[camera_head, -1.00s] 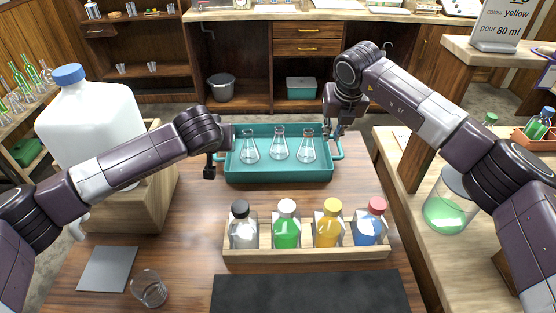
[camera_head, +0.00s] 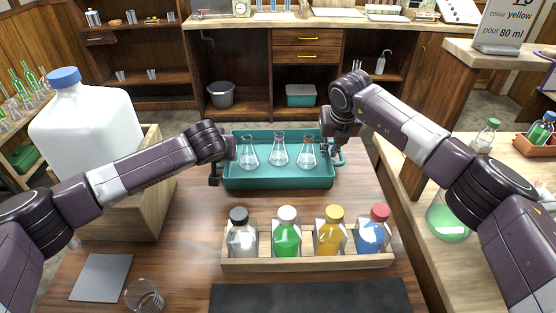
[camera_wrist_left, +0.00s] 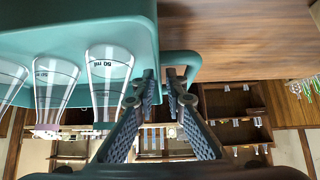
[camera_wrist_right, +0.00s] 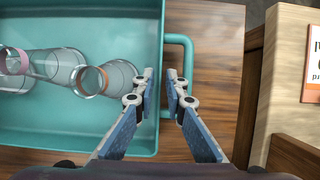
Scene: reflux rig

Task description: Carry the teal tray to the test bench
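The teal tray (camera_head: 278,179) lies on the near wooden table and holds three clear conical flasks, left (camera_head: 249,155), middle (camera_head: 279,152) and right (camera_head: 307,155), all upright. My left gripper (camera_wrist_left: 163,75) is open at the tray's left handle (camera_wrist_left: 196,62); its fingers are apart beside the tray wall. My right gripper (camera_wrist_right: 160,72) is open over the tray's right handle (camera_wrist_right: 180,39), with one finger overlapping the tray rim and the other crossing the handle loop. Neither gripper is visibly closed on a handle. I cannot tell which surface is the test bench.
A wooden rack (camera_head: 310,262) of several capped bottles stands in front of the tray. A large white jug (camera_head: 88,125) is at left; a glass beaker (camera_head: 145,296) is near the front. A side counter (camera_head: 430,270) is at right, and a long counter (camera_head: 300,19) at the back.

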